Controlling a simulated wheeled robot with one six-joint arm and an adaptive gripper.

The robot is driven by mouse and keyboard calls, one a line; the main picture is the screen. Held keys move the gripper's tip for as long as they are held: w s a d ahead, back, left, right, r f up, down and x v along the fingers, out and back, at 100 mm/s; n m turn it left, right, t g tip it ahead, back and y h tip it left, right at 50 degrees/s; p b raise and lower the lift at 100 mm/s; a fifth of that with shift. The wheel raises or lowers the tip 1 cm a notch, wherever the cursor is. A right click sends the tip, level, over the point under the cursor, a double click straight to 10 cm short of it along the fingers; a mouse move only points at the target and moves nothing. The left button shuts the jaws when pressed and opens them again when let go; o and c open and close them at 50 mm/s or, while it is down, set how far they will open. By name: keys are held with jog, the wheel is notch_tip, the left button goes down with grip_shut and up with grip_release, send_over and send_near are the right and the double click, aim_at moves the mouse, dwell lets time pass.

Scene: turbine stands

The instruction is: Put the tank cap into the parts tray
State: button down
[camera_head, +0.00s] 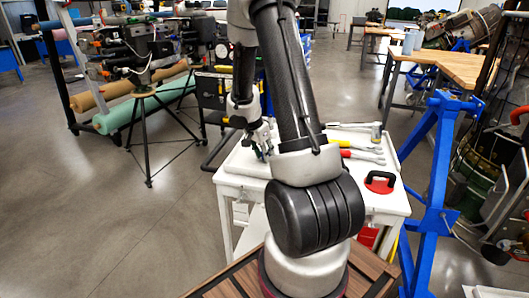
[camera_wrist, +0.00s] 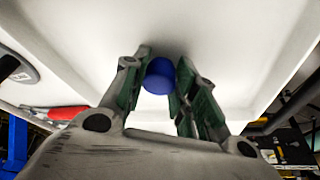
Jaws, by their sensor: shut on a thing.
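The tank cap (camera_wrist: 159,76) is a small blue round piece in the wrist view. It sits between the green-padded fingers of my gripper (camera_wrist: 163,84), which is shut on it. The white parts tray (camera_wrist: 225,35) fills the background behind the cap, with sloping walls at the sides. In the head view my gripper (camera_head: 264,153) points down over the left part of the white cart top, where the tray's rim (camera_head: 238,167) shows. My arm hides part of the tray there. The gap between cap and tray floor cannot be told.
Red and yellow-handled tools (camera_head: 360,150) and a hammer (camera_head: 358,128) lie behind. A blue stand (camera_head: 435,180) rises close to the right. The floor (camera_head: 90,220) at left is open.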

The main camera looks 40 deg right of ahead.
jog(key=shift+s+a+f, duration=0.2)
jog(key=shift+s+f, duration=0.15)
jog(key=shift+f, duration=0.35)
jog(key=c, duration=1.4)
grip_release()
jog(key=o, duration=0.3)
jog(key=shift+w+d+f, duration=0.15)
jog(key=shift+f, duration=0.05)
jog(key=shift+o, duration=0.2)
jog(key=shift+r, duration=0.1)
jog(key=shift+w+r, duration=0.1)
jog(key=shift+w, duration=0.05)
jog(key=shift+o, duration=0.8)
